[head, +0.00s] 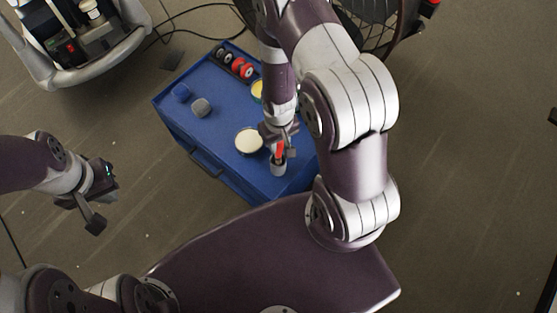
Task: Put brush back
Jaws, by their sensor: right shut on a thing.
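My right gripper (279,139) is over the near right part of the blue cart top and is shut on the brush (280,150), of which a red part shows. A small grey cup (278,169) is directly below the brush. The brush's lower end is hidden, and I cannot tell whether it is inside the cup. My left gripper (99,200) hangs over the floor, left of the cart and apart from it. No object shows in it, and its jaw opening is unclear.
The blue cart (225,130) also carries a white-topped round tin (249,141), a yellow tin (257,91), red and black rolls (242,69), a blue piece (181,92) and a grey piece (201,107). Floor is clear at right.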

